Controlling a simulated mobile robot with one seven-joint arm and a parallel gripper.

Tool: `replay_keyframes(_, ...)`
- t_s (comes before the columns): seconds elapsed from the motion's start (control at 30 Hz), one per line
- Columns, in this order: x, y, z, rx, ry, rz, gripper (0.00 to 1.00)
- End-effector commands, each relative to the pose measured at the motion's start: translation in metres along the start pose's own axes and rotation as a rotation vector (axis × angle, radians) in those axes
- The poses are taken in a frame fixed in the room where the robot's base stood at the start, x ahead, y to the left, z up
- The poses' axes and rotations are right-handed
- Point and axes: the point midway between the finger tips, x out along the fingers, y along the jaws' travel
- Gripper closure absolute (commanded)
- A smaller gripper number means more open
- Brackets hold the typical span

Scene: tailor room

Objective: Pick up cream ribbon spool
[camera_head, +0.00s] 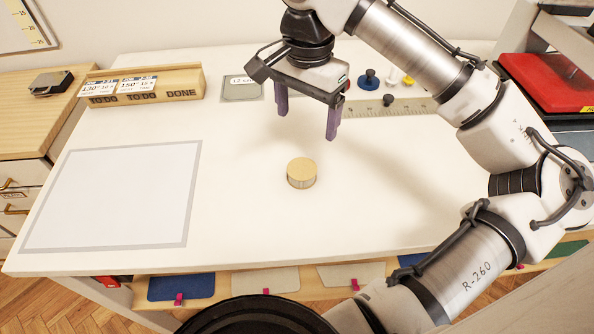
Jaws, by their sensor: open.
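The cream ribbon spool (301,173) stands on the white table, near the middle of the head view. It is a short round cylinder with a tan top and a paler side. My gripper (306,120) hangs above the table, higher than the spool and apart from it. Its two purple-grey fingers point down and stand apart with nothing between them. Nothing hides the spool.
A wooden holder (140,86) with cards stands at the back left. A grey-bordered white mat (192,190) lies at the left. A ruler (405,107) and a blue knobbed piece (369,83) lie behind my gripper. The table around the spool is clear.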

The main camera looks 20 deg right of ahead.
Motion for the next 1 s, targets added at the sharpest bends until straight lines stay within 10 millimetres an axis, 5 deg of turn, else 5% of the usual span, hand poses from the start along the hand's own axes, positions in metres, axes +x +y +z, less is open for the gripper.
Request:
replay_keyframes(0.4, 0.071, 0.000, 0.000, -0.001, -0.001, 0.000, 0.19)
replay_keyframes(1.0, 0.132, -0.006, 0.001, -0.003, 0.000, -0.001, 0.19)
